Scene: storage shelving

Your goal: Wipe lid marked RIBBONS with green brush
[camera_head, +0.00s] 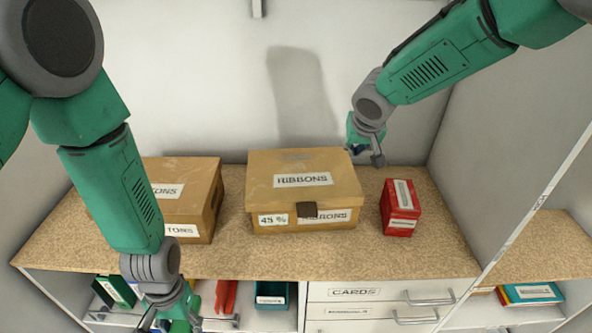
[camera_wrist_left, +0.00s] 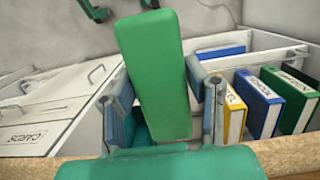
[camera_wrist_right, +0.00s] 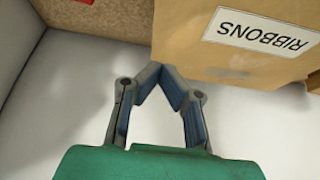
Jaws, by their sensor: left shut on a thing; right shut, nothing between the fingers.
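The cardboard box marked RIBBONS (camera_head: 290,218) stands in the middle of the shelf top. Its lid (camera_head: 260,182) is closed, with a RIBBONS label and a faint greyish smudge near the back edge; the lid also shows in the right wrist view (camera_wrist_right: 190,45). My left gripper (camera_head: 172,318) is low at the shelf's front edge, shut on the green brush (camera_wrist_left: 158,80), a block-like green thing between its fingers. Its bristles cannot be made out. My right gripper (camera_head: 372,155) is shut and empty, behind and right of the RIBBONS box; its fingertips meet in the right wrist view (camera_wrist_right: 160,78).
A second cardboard box (camera_head: 200,205), label partly hidden by my left arm, stands at left. A red box (camera_head: 400,212) stands right of the RIBBONS box. Below are a CARDS drawer (camera_head: 380,292) and open compartments with binders (camera_wrist_left: 260,100). A side panel (camera_head: 510,150) bounds the right.

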